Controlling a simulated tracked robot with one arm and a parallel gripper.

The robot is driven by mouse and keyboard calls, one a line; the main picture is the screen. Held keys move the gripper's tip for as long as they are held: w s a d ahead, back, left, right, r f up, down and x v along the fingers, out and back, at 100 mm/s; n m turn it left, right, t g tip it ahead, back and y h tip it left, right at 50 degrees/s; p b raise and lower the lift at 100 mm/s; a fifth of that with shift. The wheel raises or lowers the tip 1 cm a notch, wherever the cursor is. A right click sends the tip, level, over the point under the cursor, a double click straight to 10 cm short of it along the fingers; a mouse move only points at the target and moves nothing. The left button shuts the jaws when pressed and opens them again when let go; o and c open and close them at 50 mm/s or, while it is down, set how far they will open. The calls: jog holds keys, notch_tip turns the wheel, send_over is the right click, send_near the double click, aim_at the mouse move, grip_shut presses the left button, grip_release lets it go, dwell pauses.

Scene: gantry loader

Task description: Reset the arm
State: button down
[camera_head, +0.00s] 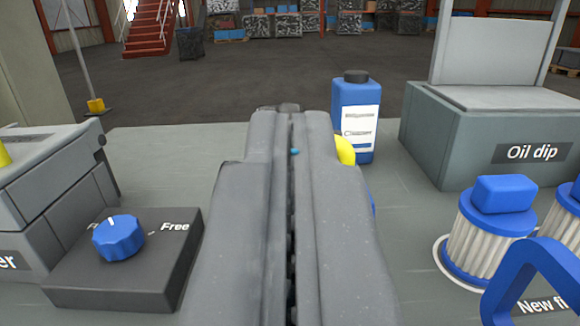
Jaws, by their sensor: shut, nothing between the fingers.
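My gripper (290,115) reaches forward over the middle of the grey workbench (250,140). Its two grey fingers are shut together with nothing between them. A small blue spot shows at the seam near the tips. The gripper hides the middle of the bench and most of a yellow and blue thing (345,150) just to its right; I cannot tell what that is.
A blue cleaner bottle (356,95) stands upright behind and right of my gripper. A grey oil dip box (470,125) stands further right. White-and-blue filters (487,240) and a blue handle (545,265) are front right. A dark box with a blue knob (118,238) is left.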

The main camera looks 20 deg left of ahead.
jog(key=shift+s+d+b, duration=0.1)
jog(key=shift+s+b, duration=0.15)
jog(key=shift+b, duration=0.3)
jog(key=w+d+r+m+g+h, duration=0.1)
jog(key=d+r, duration=0.4)
jog(key=r, duration=0.4)
jog(key=w+d+r+m+g+h, duration=0.1)
jog(key=w+d+r+g, duration=0.1)
jog(key=d+r, duration=0.5)
jog(key=s+d+r+g+h, duration=0.1)
jog(key=s+d+r, duration=0.6)
jog(key=r, duration=0.2)
jog(key=s+d+r+h, duration=0.2)
jog(key=s+d+r, duration=0.55)
jog(key=r, duration=0.25)
notch_tip(320, 180, up, 15)
jog(key=w+p, duration=0.1)
jog(key=p, duration=1.4)
jog(key=shift+f, duration=0.15)
jog(key=shift+a, duration=0.1)
